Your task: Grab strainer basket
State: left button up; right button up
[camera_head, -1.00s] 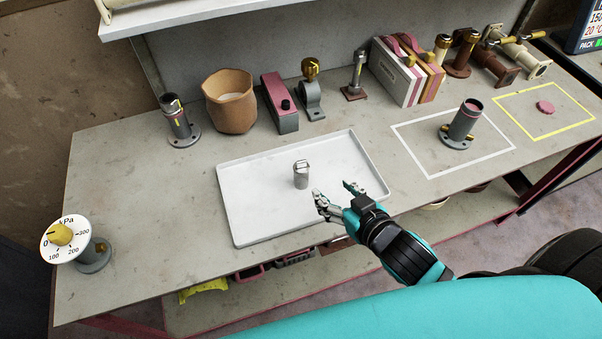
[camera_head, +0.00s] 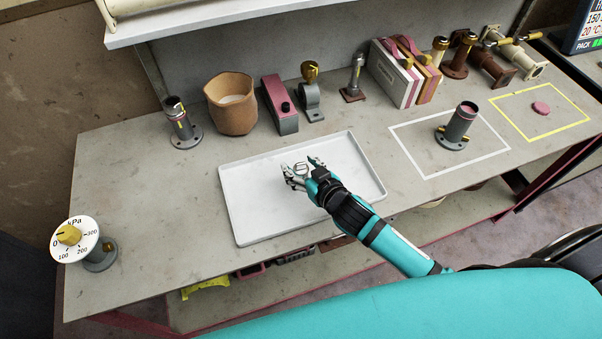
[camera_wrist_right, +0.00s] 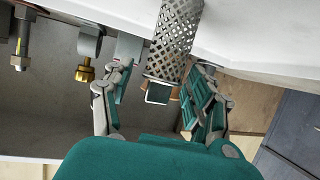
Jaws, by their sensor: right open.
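The strainer basket (camera_wrist_right: 174,45) is a perforated metal cylinder with a handle at one end. In the right wrist view it lies between the two open fingers of my right gripper (camera_wrist_right: 160,100), with a gap visible on each side. In the head view only a small part of the basket (camera_head: 301,168) shows, over the white tray (camera_head: 237,222), because my right gripper (camera_head: 304,172) largely covers it. I cannot tell whether a finger touches it. My left gripper is not in view.
A grey pipe piece (camera_head: 457,127) stands in a white outlined square to the right. A brown pot (camera_head: 232,104), a pink-grey block (camera_head: 280,104) and fittings line the back. A pressure dial (camera_head: 75,238) stands at the front left. The tray is otherwise empty.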

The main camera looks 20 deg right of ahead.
jog(key=x, duration=0.4)
jog(key=shift+a+f+p, duration=0.1)
jog(key=shift+f+p, duration=0.1)
jog(key=shift+p, duration=0.2)
jog(key=shift+c, duration=0.3)
grip_shut()
